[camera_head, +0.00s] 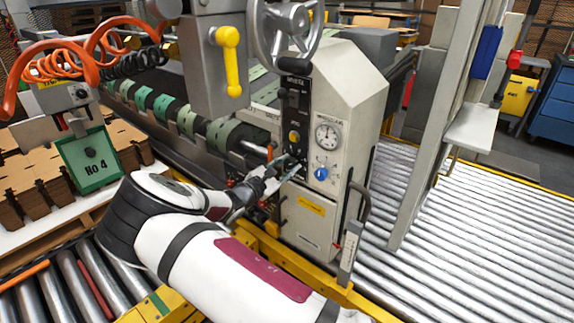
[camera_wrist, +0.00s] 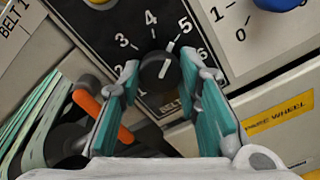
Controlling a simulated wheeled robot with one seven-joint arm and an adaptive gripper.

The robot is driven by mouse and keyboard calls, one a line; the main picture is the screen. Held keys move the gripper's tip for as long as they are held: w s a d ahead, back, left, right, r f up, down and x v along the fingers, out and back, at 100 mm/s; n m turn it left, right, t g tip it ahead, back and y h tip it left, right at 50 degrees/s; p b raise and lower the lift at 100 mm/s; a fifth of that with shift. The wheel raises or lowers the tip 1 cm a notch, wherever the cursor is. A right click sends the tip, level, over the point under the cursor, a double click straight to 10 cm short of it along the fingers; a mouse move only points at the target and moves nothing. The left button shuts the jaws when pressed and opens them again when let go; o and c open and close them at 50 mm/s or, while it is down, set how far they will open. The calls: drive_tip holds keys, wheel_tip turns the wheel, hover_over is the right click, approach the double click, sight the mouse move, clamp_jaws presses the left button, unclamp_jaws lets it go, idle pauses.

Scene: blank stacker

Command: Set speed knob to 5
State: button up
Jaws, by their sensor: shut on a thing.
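The speed knob (camera_wrist: 160,72) is a round black dial on a black panel, with a white pointer line and a scale numbered 1 to 6 around it. Its pointer slants up and to the right, roughly toward the 5. My gripper (camera_wrist: 160,78) has its teal-padded fingers on both sides of the knob, shut on it. In the head view my gripper (camera_head: 286,170) is at the lower part of the black panel (camera_head: 294,110) on the grey machine, and it hides most of the knob.
A blue knob (camera_head: 321,173) with its own scale sits right of the panel, below a round gauge (camera_head: 327,135). A yellow button (camera_head: 294,136) is above the speed knob. An orange-handled lever (camera_wrist: 90,106) is close to my left finger. A handwheel (camera_head: 287,25) stands above.

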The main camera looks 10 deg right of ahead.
drive_tip(key=shift+m, duration=0.8)
drive_tip(key=o, duration=1.1)
drive_tip(key=shift+o, duration=0.2)
drive_tip(key=shift+a, duration=0.15)
drive_tip(key=v, duration=1.2)
